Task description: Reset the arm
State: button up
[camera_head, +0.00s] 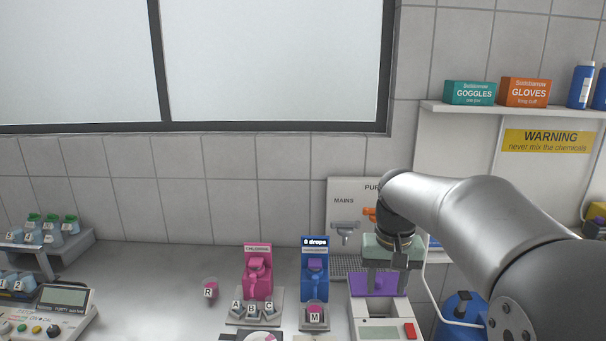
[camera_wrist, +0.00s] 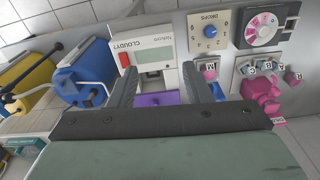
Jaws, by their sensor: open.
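My gripper shows in the wrist view (camera_wrist: 160,95), with its two dark fingers apart and nothing between them. In the head view my arm reaches in from the right, and my gripper (camera_head: 392,262) points down above a purple plate (camera_head: 374,284) on a white device. In the wrist view the purple plate (camera_wrist: 158,99) shows between the fingers, beyond them. The white device, marked CLOUDY (camera_wrist: 145,50), has a red button and lies beyond the fingertips. I cannot tell the exact gap between my gripper and the plate.
A pink dispenser (camera_head: 257,272) and a blue dispenser (camera_head: 315,267) stand left of my gripper. Cup R (camera_head: 210,291), cup M (camera_head: 315,315) and small cups A, B and C (camera_head: 253,310) are near them. A shelf (camera_head: 500,110) is at upper right. The counter's left middle is mostly clear.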

jog(key=s+a+f, duration=0.1)
jog(key=s+f, duration=0.4)
jog(key=s, duration=0.6)
jog(key=s+f+n, duration=0.1)
jog(key=s+f, duration=0.3)
jog(key=s, duration=0.8)
jog(key=shift+s+a+f, duration=0.2)
jog(key=shift+a+f, duration=0.15)
jog(key=shift+a, duration=0.05)
